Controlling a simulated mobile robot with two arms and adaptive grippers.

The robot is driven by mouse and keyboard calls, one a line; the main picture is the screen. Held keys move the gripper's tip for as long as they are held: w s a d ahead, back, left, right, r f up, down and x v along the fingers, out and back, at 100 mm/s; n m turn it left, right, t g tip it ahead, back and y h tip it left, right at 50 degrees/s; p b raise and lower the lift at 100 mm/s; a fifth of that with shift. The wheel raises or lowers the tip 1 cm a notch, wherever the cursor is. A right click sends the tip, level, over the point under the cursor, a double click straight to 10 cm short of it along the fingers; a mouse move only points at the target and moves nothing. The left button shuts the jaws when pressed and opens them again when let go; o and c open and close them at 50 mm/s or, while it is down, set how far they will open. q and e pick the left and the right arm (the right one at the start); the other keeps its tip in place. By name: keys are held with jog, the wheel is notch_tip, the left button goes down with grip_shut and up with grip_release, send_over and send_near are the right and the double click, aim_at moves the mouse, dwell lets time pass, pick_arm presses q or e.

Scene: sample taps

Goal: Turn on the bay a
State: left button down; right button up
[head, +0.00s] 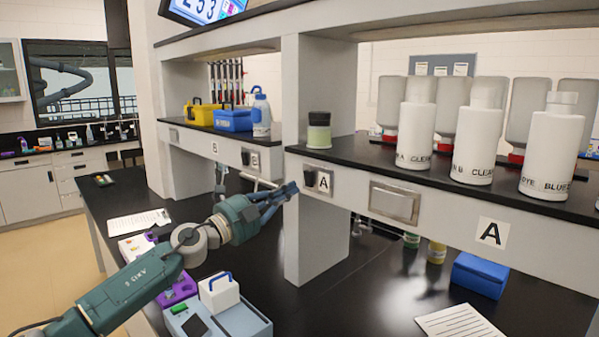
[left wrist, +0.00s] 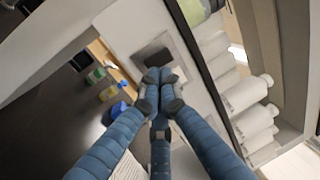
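The bay A control is a small black switch (head: 309,174) on a metal plate marked A, on the shelf's front edge. My left gripper (head: 290,189) is just left of that plate in the head view. In the left wrist view its blue fingers (left wrist: 160,82) are drawn together with nothing between them. A dark part on a metal plate (left wrist: 152,56) lies just beyond the fingertips; I cannot tell whether they touch it. A large A sign (head: 492,234) is further right on the same edge. My right gripper is not in view.
White bottles (head: 475,145) and a dark-lidded jar (head: 319,130) stand on the shelf above. A similar plate marked B (head: 250,158) is to the left. A blue box (head: 479,275) and papers (head: 463,322) lie on the black bench below. A white upright supports the shelf.

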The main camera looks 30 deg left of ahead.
aim_at(308, 180)
pick_arm(q)
jog(key=shift+p+x, duration=0.6)
jog(key=shift+x, duration=1.55)
